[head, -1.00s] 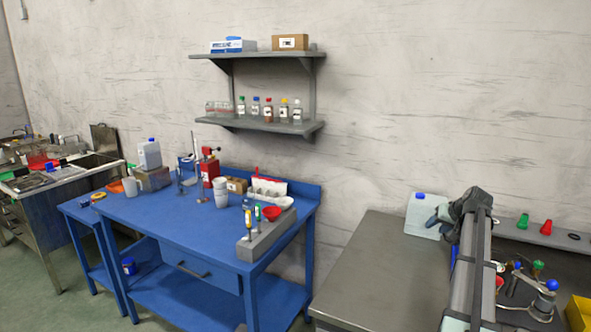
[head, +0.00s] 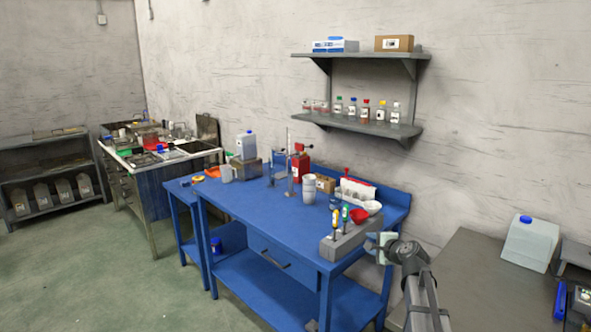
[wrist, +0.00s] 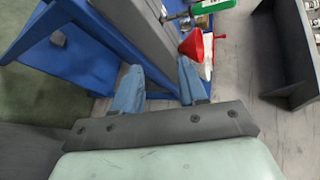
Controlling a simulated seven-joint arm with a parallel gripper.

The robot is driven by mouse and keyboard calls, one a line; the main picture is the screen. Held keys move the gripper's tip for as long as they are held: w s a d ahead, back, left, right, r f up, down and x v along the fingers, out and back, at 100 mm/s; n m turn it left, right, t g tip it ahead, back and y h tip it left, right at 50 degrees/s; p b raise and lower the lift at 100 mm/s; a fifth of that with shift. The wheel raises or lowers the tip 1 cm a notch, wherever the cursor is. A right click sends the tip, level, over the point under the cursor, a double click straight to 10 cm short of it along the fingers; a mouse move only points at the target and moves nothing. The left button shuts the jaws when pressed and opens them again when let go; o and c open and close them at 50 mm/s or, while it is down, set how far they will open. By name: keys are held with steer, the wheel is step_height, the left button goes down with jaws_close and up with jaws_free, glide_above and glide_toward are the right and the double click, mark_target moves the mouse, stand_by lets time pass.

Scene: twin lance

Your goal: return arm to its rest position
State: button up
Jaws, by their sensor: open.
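My gripper (head: 378,246) shows in the head view at the front right corner of the blue workbench (head: 240,207), beside a grey block (head: 350,240) that holds screwdrivers. In the wrist view my gripper (wrist: 158,88) has its two blue-grey fingers apart with nothing between them. Beyond the fingers are the grey block (wrist: 150,28), a red funnel (wrist: 196,44) and a green-handled screwdriver (wrist: 208,6). The funnel shows close to the right finger; I cannot tell the gap.
A wall shelf (head: 355,122) with bottles is above the bench. A grey table (head: 465,280) with a white jug (head: 530,243) stands at the right. White cups (head: 308,188) and a red device (head: 300,165) stand on the bench. The green floor (head: 110,260) at the left is clear.

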steer(key=s+a+f+m+y, duration=0.15)
steer(key=a+f, duration=0.25)
steer(key=a, duration=0.4)
steer(key=s+a+f+m, duration=0.1)
steer(key=s+a+f, duration=0.25)
steer(key=a, duration=0.45)
steer(key=s+f+n+g, duration=0.3)
steer(key=s+f, duration=0.3)
steer(key=f, duration=0.6)
steer(key=s+f+n+g, duration=0.35)
steer(key=s+f, duration=0.35)
steer(key=f, duration=0.5)
steer(key=s+d+f+n+g+h, duration=0.2)
steer(key=s+f+n+g, duration=0.2)
steer(key=s, duration=0.9)
steer(key=s+d+f+n+g+h, duration=0.2)
steer(key=s+d+f+n+g, duration=0.1)
steer(key=s+f, duration=0.7)
steer(key=s+d+f+n+g+h, duration=0.2)
steer(key=s+f+n+g, duration=0.3)
steer(key=s, duration=1.3)
step_height(320, 180, down, 2)
steer(key=shift+s+d+f+g, duration=0.15)
steer(key=shift+d+f+g, duration=0.15)
steer(key=shift+g, duration=0.15)
